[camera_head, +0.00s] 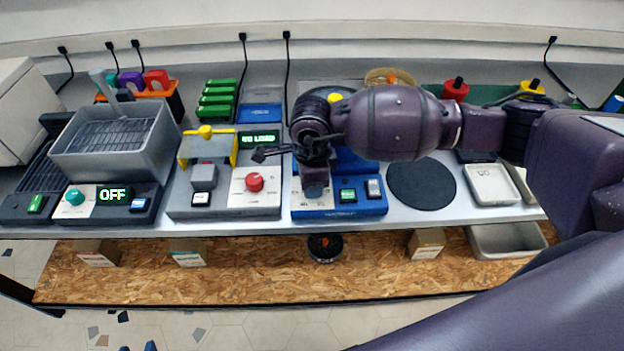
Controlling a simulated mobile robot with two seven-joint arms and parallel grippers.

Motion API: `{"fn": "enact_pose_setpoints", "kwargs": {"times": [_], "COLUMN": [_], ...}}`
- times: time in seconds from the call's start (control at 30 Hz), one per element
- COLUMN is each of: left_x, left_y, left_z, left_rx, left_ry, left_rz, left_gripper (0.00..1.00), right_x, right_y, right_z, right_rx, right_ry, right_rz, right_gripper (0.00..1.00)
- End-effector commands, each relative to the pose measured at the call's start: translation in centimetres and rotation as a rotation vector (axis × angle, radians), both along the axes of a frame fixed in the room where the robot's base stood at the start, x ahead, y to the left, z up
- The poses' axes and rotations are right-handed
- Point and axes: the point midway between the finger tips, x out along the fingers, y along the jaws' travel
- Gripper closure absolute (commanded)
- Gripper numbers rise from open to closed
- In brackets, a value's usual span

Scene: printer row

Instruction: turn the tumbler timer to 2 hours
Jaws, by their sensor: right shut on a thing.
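The blue machine (358,209), which I take for the tumbler, stands at the middle of the bench. Its front has a white dial panel (311,211), a small green-lit display (347,195) and a grey switch (374,188). My right gripper (315,190) points down at the white panel and is shut on the timer knob there. The gripper hides the knob and most of the dial marks, so the setting cannot be read. My left gripper is not in view.
Left of it stands a grey machine with a red knob (255,182) and a yellow frame (206,134). Farther left is a grey basin (118,143) by an OFF display (112,194). A black round pad (421,184) and a white scale (491,185) lie to the right.

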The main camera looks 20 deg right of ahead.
Motion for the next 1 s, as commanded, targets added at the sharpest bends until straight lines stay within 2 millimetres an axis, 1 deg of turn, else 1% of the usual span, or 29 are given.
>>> {"fn": "enact_pose_setpoints", "kwargs": {"times": [0.2,0.5,0.73,1.0], "left_x": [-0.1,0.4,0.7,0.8], "left_y": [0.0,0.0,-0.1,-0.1], "left_z": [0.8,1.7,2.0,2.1], "left_rx": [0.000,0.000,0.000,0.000], "left_ry": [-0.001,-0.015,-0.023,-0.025], "left_rz": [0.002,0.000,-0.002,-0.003], "left_gripper": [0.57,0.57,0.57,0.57], "right_x": [0.1,0.0,0.0,0.0], "right_y": [0.0,0.0,0.0,0.0], "right_z": [0.2,0.1,0.1,0.0], "right_rx": [-0.001,0.000,0.000,-0.001], "right_ry": [-0.003,-0.001,-0.001,-0.001], "right_rz": [-0.175,-0.331,-0.381,-0.390], "right_gripper": [0.91,0.91,0.91,0.91]}}
